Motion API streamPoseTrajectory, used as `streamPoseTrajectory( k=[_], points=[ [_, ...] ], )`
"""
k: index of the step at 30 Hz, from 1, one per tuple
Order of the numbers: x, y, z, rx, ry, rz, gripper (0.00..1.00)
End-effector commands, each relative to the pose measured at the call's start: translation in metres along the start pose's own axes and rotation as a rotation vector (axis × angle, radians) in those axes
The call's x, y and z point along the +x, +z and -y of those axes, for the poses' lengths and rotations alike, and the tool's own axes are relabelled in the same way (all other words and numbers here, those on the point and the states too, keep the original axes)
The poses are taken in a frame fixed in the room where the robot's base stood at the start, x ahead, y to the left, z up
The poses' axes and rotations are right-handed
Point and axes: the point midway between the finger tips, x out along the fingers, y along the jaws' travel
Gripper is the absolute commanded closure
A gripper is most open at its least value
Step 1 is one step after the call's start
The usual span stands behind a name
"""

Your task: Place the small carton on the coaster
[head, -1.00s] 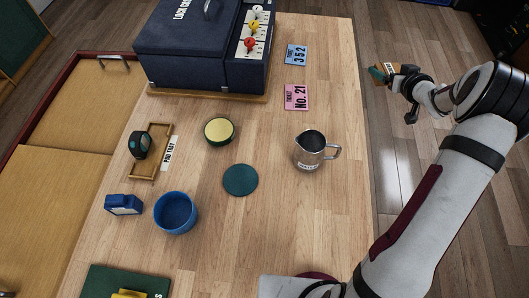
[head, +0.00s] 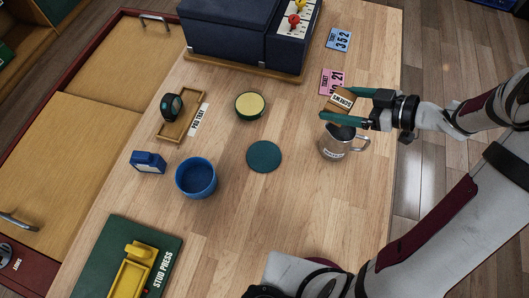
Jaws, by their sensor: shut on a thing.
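My gripper (head: 346,105) is shut on the small carton (head: 341,100), a tan box with a white label lettered in dark print. It holds the carton between its green fingers, in the air by the table's right side, above and behind the metal pitcher in the picture. The coaster (head: 264,157), a flat dark green disc, lies bare on the table to the left of the pitcher. The carton is apart from the coaster, up and to its right.
The metal pitcher (head: 334,149) stands between gripper and coaster, partly covered by a finger. A blue bowl (head: 196,180) and a round yellow-topped green container (head: 249,105) flank the coaster. The pad tray (head: 165,131) lies further left. Table in front of the coaster is clear.

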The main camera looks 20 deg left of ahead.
Motion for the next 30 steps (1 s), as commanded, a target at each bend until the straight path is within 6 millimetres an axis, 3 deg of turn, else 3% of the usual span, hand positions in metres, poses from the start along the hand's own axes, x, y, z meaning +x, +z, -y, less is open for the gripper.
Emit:
streamPoseTrajectory(
  k=[3,11,21,23,30],
  points=[
    [0.004,-0.006,0.036,-0.059,-0.106,0.000,0.69],
    [0.004,-0.012,0.087,-0.140,-0.255,0.000,0.69],
    [0.029,0.031,0.086,-0.134,-0.249,0.000,0.69],
    [0.039,0.033,0.089,-0.134,-0.252,-0.002,0.69],
    [0.120,0.039,0.114,-0.134,-0.255,0.001,0.69]
  ],
)
